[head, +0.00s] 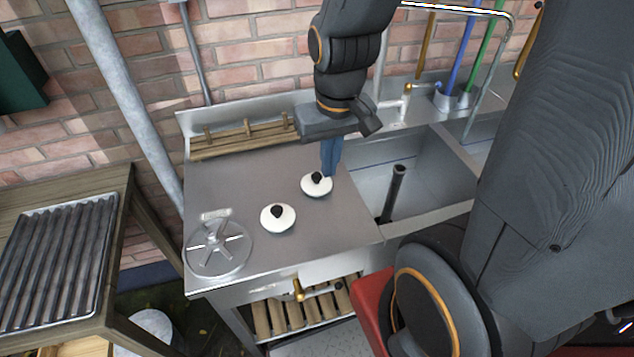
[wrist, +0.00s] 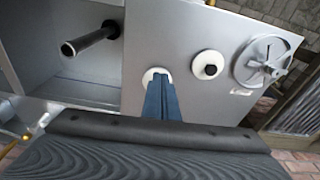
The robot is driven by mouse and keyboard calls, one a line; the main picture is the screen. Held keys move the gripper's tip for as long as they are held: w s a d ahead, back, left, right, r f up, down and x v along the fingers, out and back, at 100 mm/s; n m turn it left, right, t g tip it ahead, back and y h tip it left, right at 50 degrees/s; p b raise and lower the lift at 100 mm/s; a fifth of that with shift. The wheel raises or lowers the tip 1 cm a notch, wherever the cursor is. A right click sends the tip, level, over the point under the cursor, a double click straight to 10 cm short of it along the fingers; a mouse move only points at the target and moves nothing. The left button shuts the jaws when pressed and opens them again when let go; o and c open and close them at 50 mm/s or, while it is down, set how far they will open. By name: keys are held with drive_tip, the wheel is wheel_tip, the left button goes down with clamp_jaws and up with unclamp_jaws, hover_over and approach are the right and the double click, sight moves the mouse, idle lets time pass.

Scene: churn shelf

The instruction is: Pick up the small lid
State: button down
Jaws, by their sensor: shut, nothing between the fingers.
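Two round white lids with black knobs lie on the steel drainboard. The far lid (head: 307,188) looks slightly smaller than the near lid (head: 268,224), though distance may account for this. My gripper (head: 328,174) points down with its blue fingers together and empty, at the right edge of the far lid. In the wrist view the fingers (wrist: 162,80) overlap the far lid (wrist: 147,77) and hide part of it. The near lid (wrist: 199,71) lies clear to its right there. I cannot tell whether the fingertips touch the far lid.
A spoked metal disc (head: 219,262) lies at the drainboard's front left corner. The sink basin (head: 360,185) with an upright dark pipe (head: 394,190) is just right of the lids. A wooden rack (head: 240,138) runs along the back.

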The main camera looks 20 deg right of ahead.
sight(317, 175)
drive_tip(key=c, duration=2)
unclamp_jaws()
drive_tip(key=o, duration=0.7)
drive_tip(key=m, duration=0.1)
drive_tip(key=w+m, duration=0.1)
drive_tip(key=m, duration=0.1)
drive_tip(key=shift+w+d+f, duration=0.1)
drive_tip(key=shift+w, duration=0.05)
drive_tip(key=o, duration=0.8)
drive_tip(key=w+m, duration=0.1)
drive_tip(key=m, duration=0.3)
drive_tip(key=w+f+m+y+p, duration=0.1)
drive_tip(key=w+m, duration=0.1)
drive_tip(key=m, duration=0.2)
drive_tip(key=w+m+g, duration=0.1)
drive_tip(key=m, duration=0.3)
drive_tip(key=shift+w+d+f+m+p, duration=0.1)
drive_tip(key=shift+w+f+m+p, duration=0.25)
drive_tip(key=shift+f+m+p, duration=0.05)
drive_tip(key=m, duration=0.1)
drive_tip(key=w+m, duration=0.1)
drive_tip(key=m, duration=0.1)
drive_tip(key=shift+w+f+y, duration=0.1)
drive_tip(key=shift+f+y, duration=0.2)
drive_tip(key=shift+y, duration=0.1)
drive_tip(key=shift+f+p, duration=0.3)
drive_tip(key=shift+f, duration=1)
drive_tip(key=shift+a+f+p, duration=0.2)
drive_tip(key=shift+f+p, duration=0.25)
drive_tip(key=shift+f, duration=2.15)
